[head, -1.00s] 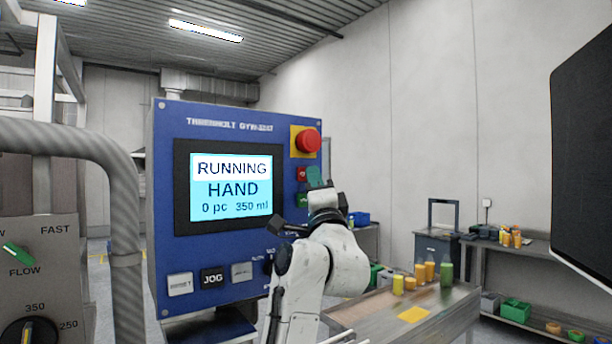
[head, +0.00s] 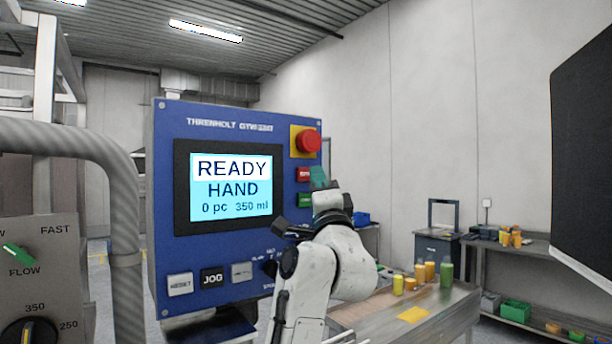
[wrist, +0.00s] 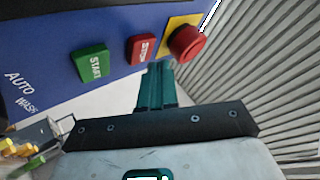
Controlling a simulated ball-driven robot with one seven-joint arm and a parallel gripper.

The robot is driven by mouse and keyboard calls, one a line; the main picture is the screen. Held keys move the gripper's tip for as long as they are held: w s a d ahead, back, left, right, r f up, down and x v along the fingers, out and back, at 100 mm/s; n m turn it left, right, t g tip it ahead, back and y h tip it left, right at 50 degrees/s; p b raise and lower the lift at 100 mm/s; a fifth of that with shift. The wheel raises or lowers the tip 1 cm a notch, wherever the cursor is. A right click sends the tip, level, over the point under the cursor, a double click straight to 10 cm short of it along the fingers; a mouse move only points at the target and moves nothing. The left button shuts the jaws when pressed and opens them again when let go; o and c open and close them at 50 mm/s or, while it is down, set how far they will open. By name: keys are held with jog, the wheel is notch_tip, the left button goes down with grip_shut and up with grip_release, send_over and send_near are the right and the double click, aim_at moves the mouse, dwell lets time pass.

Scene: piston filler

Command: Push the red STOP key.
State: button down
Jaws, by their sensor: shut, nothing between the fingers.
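The red STOP key (head: 303,174) is a small rectangular key on the right side of the blue panel, and it also shows in the wrist view (wrist: 141,49). My gripper (head: 319,178) is shut and empty. In the wrist view its teal fingers (wrist: 157,75) end just below the STOP key, with a gap seeming to lie between them. The screen (head: 231,187) reads READY, HAND, 0 pc, 350 ml.
A red mushroom button (head: 308,141) on a yellow plate sits just above the STOP key. RESET (head: 180,284) and JOG (head: 212,278) keys line the panel's lower edge. A metal table (head: 440,305) with several bottles stands to the right.

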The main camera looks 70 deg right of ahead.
jog(key=shift+s+a, duration=0.1)
jog(key=s, duration=0.1)
jog(key=s+a, duration=0.2)
jog(key=s, duration=0.1)
jog(key=shift+a, duration=0.25)
dwell(0.3)
dwell(0.9)
